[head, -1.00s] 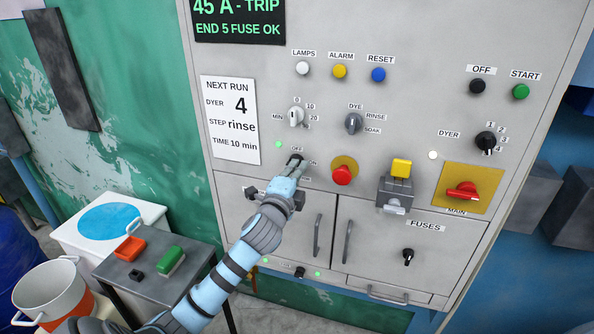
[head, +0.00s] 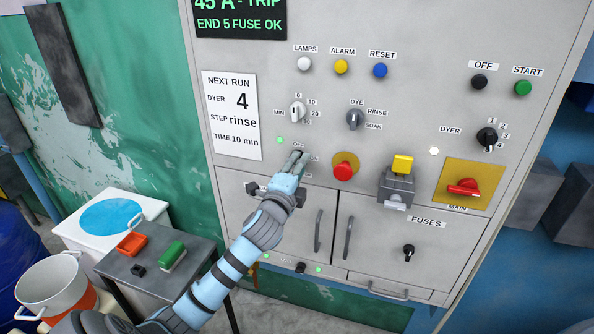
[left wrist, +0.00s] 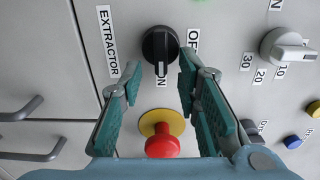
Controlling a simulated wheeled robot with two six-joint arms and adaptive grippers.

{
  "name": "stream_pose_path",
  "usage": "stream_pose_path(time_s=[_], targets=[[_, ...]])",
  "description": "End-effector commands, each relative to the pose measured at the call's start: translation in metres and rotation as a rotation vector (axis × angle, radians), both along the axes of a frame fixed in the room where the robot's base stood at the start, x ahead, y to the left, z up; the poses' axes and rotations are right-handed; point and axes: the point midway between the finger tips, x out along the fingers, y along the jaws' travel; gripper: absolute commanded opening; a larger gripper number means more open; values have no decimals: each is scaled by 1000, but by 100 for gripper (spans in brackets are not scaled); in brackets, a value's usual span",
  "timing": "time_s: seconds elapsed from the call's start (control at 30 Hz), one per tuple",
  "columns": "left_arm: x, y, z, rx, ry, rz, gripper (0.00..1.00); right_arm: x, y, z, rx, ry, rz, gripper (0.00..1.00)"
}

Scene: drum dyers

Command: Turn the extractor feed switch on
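The extractor feed switch is a round black knob (left wrist: 160,48) in the left wrist view, beside the EXTRACTOR label. OFF is printed to its right and ON below it. Its white pointer mark faces down, toward ON. My right gripper is not in view.
A red mushroom button (head: 343,170) on a yellow plate is just right of the switch. A timer dial (head: 297,112) is above it. Cabinet doors with handles (head: 318,230) lie below. A small table (head: 155,262) with a green brush (head: 172,257) stands at left.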

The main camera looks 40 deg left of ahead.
Motion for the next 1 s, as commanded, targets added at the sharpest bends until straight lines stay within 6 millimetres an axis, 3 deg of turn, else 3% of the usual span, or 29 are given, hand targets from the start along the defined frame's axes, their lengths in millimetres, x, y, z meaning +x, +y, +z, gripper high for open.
stream_pose_path(time_s=[0.17,0.4,0.5,0.63,1.0], targets=[[-23,-8,-1,2,2,-2,30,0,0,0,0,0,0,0],[-86,-31,-1,1,4,-2,30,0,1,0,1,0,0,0],[-104,-37,-1,0,3,-2,30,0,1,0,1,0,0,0],[-113,-40,0,-1,2,-1,30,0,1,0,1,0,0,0],[-113,-40,0,0,1,0,30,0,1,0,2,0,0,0]])
